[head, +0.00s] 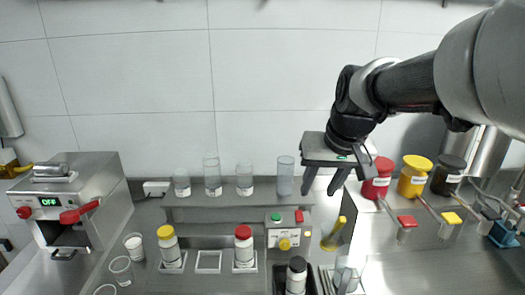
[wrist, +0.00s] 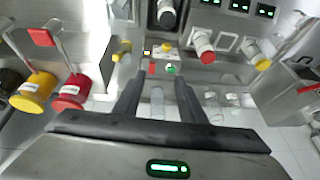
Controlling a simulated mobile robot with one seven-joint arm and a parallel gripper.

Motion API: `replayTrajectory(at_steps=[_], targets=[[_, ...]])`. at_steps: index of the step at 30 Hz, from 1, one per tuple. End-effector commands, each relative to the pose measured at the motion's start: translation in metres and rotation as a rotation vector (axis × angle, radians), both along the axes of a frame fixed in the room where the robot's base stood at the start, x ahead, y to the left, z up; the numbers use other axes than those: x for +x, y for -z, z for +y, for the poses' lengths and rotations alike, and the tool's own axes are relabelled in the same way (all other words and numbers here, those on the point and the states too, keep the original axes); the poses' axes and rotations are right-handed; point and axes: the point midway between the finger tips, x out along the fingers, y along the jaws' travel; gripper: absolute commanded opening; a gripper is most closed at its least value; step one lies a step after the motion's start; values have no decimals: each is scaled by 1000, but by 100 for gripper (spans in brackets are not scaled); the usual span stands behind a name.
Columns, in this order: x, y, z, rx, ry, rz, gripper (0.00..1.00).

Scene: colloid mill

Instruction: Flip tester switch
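A small control box (head: 287,237) with a green button, a red button and a yellow knob (head: 284,244) stands at the centre right of the bench. It shows in the wrist view (wrist: 163,58) beyond my fingertips. A steel machine (head: 85,205) at the left has a display reading OFF (head: 47,201) and a red lever (head: 79,211). No label tells me which one is the tester. My gripper (head: 322,187) is open and empty, up and to the right of the control box, clear of it. It also shows in the wrist view (wrist: 158,84).
Clear cylinders (head: 213,177) stand on a shelf behind, one (head: 285,176) close to my gripper's left. Bottles with yellow (head: 168,246) and red (head: 243,246) lids stand in front. Red (head: 377,180), yellow (head: 413,178) and black (head: 448,176) containers stand at the right.

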Motion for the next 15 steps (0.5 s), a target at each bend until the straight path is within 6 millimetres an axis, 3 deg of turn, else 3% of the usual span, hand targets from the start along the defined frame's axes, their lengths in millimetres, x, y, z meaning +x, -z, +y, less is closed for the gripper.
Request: replayTrajectory(at_steps=[1, 3, 6, 9, 15], targets=[[26, 16, 0, -14, -1, 15, 38], [55, 29, -1, -32, 2, 22, 38], [84, 43, -1, -59, 0, 26, 38], [101, 51, -1, -77, -1, 26, 38], [111, 64, -1, -83, 0, 28, 38]])
